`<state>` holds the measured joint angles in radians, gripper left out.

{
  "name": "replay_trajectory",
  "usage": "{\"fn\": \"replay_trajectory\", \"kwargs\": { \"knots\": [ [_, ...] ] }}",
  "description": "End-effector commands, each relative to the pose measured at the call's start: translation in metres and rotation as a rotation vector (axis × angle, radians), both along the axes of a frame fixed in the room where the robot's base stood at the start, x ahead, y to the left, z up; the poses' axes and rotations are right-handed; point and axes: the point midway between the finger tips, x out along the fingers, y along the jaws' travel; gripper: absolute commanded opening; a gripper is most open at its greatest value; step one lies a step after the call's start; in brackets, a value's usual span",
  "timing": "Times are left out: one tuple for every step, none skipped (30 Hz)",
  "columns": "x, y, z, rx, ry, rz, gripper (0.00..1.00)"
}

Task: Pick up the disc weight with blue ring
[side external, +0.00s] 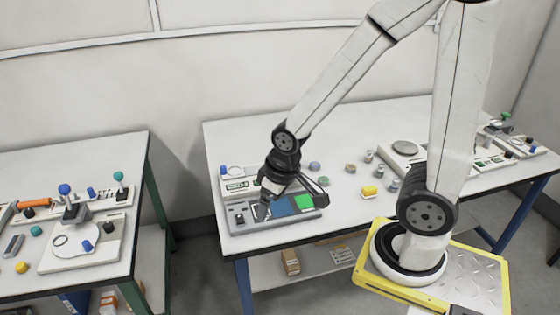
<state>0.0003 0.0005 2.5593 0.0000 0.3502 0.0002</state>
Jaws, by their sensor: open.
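Several small disc-like weights stand on the middle table behind and right of my gripper. One is a bluish-purple disc (315,166); a grey one with a bluish tint (393,185) stands farther right. They are too small to tell which has a blue ring. My gripper (291,202) is open and points down over the tray-like panel (240,222) with blue and green squares at the table's front left. It is left of and in front of the bluish-purple disc, apart from it. I see nothing between its fingers, though the arm partly hides the panel.
A white scale (405,149) stands farther right. The left table (120,160) carries knobbed devices across a gap. The back of the middle table is clear.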

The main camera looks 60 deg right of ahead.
Motion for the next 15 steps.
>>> {"fn": "replay_trajectory", "kwargs": {
  "knots": [
    [0.001,-0.001,0.0,0.0,0.001,-0.004,0.99],
    [0.003,-0.002,0.0,0.001,0.001,-0.008,0.99],
    [0.005,-0.003,0.0,0.001,0.002,-0.015,0.99],
    [0.007,-0.005,0.0,0.001,0.004,-0.022,0.99],
    [0.009,-0.007,0.0,0.002,0.006,-0.031,0.99],
    [0.014,-0.01,0.0,0.003,0.008,-0.047,0.99],
    [0.018,-0.013,0.0,0.004,0.01,-0.06,0.99],
    [0.023,-0.017,0.0,0.005,0.013,-0.075,0.99],
    [0.029,-0.022,0.0,0.007,0.018,-0.099,0.99],
    [0.034,-0.027,0.0,0.009,0.022,-0.119,0.99],
    [0.04,-0.032,0.0,0.011,0.024,-0.14,0.99],
    [0.049,-0.04,-0.001,0.013,0.031,-0.171,0.99],
    [0.055,-0.047,-0.002,0.015,0.036,-0.195,0.99],
    [0.061,-0.054,-0.002,0.017,0.039,-0.221,0.99],
    [0.07,-0.065,-0.004,0.021,0.046,-0.257,0.99]
  ]
}}
